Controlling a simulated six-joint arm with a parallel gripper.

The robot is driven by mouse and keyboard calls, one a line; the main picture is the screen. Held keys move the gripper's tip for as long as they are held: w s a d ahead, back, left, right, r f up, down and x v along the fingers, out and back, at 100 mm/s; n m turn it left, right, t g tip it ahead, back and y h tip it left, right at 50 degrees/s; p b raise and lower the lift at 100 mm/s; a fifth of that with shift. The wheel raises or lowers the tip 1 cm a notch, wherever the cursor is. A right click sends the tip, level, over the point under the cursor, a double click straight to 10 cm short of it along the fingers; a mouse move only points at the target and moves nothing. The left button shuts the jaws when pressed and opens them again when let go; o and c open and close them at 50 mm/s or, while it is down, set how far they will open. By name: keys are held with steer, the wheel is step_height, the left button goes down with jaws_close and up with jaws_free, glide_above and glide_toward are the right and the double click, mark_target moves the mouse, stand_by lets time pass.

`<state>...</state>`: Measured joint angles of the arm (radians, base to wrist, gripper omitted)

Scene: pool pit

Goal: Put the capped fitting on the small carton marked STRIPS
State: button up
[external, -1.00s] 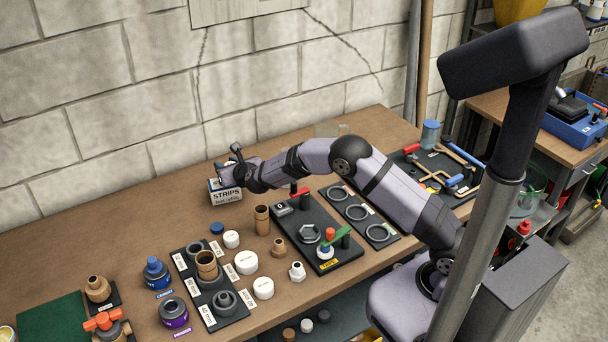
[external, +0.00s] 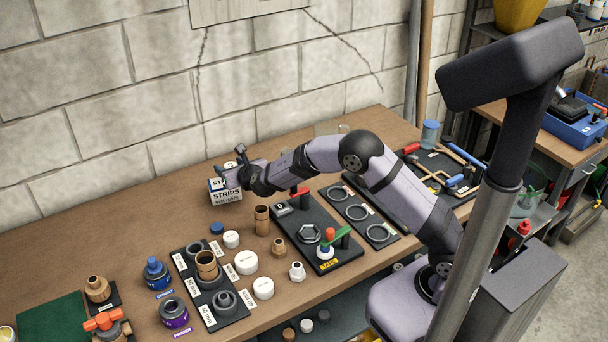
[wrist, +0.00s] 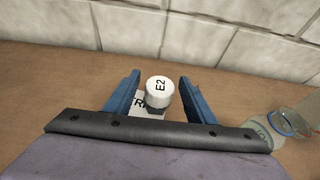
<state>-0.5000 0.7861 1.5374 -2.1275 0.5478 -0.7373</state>
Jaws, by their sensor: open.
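The small white carton marked STRIPS (external: 225,196) stands on the bench near the wall, with its marked face toward the external camera. In the wrist view, the capped fitting (wrist: 159,88) has a white top marked E2 and a dark lower part. It appears upright on the carton top (wrist: 138,104), which is mostly hidden. My gripper (wrist: 160,82) is open, with one blue finger on each side of the fitting and a visible gap to both. In the external view, my gripper (external: 232,171) is at the carton's top and partly hides the fitting.
The block wall (external: 120,100) rises close behind the carton. A clear jar (wrist: 285,125) is at the right in the wrist view. White caps (external: 246,262), brown fittings (external: 262,220) and a black holder board (external: 322,238) stand nearer the front. The bench left of the carton is clear.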

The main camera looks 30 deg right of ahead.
steer(key=b+v, duration=0.1)
steer(key=v, duration=0.7)
steer(key=shift+b, duration=0.4)
